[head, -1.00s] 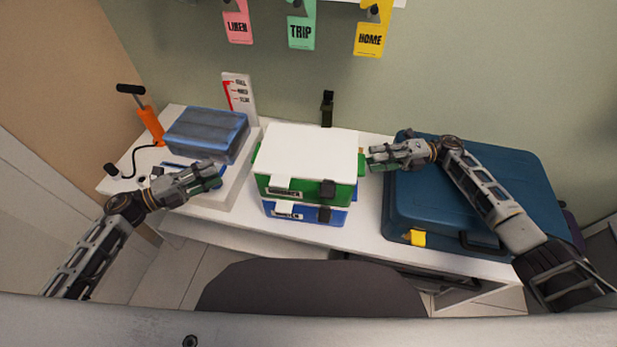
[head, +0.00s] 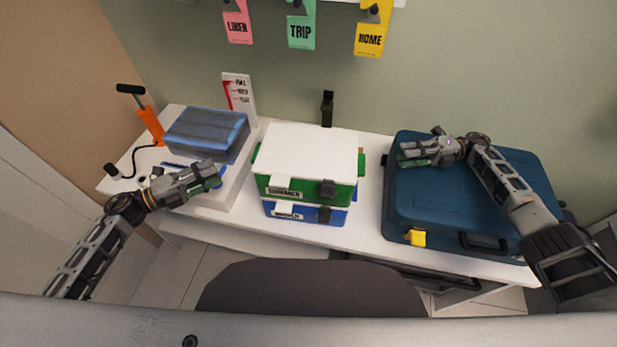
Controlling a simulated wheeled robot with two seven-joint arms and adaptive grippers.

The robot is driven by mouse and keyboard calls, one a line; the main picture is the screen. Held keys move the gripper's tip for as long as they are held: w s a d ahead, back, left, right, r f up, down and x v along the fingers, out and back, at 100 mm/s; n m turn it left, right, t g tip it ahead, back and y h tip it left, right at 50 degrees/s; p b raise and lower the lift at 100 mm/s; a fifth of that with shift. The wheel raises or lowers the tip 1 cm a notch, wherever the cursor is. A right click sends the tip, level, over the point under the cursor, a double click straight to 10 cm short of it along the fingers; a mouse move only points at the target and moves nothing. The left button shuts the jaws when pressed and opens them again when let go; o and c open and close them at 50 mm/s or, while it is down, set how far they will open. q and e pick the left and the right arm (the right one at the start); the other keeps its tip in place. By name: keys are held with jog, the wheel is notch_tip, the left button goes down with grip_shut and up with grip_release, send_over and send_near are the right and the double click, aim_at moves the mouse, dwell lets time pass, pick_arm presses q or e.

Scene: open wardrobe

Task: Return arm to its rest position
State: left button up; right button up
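My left gripper (head: 210,178) hangs over the left part of the white shelf, in front of the blue-grey packed bag (head: 207,133). Nothing shows held in it, but its finger gap is too small to judge. My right gripper (head: 412,156) is over the upper left part of the blue suitcase (head: 440,205), clear of the boxes. No object shows in it, and its finger opening is hard to tell. A green box with a white lid (head: 307,150) stands on a blue box (head: 335,216) in the middle.
An orange pump (head: 151,124) with a hose stands at the far left. A white level gauge (head: 239,95) and pink, green and yellow tags (head: 370,38) are at the back. A dark seat-like shape (head: 310,288) is in front. White shelf (head: 366,225) shows between boxes and suitcase.

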dwell(0.7)
